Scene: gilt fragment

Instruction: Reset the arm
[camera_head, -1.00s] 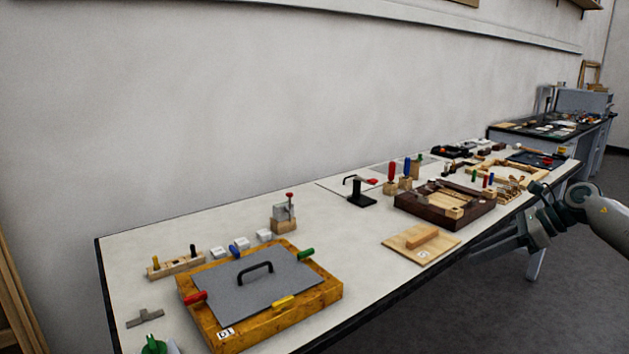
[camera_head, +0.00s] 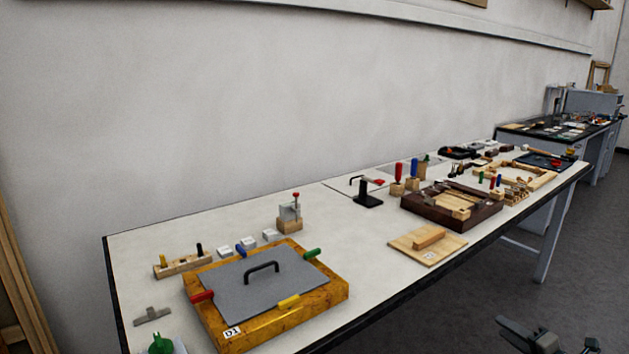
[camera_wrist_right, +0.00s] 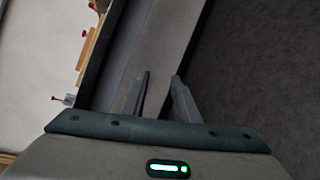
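My right gripper (camera_head: 527,335) is low at the bottom right in the head view, partly cut off by the frame edge. It is off the front side of the long table (camera_head: 375,285), over the dark floor. In the right wrist view its two fingers (camera_wrist_right: 158,92) stand apart with nothing between them, so it is open and empty. The table's front edge and side lie beyond the fingers there. My left gripper is not in view.
An orange-framed board with a grey plate (camera_head: 240,300) is at the near left of the table. A dark wooden tray (camera_head: 485,217) and a light wooden board (camera_head: 410,243) stand farther right. Dark floor (camera_head: 450,310) in front of the table is clear.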

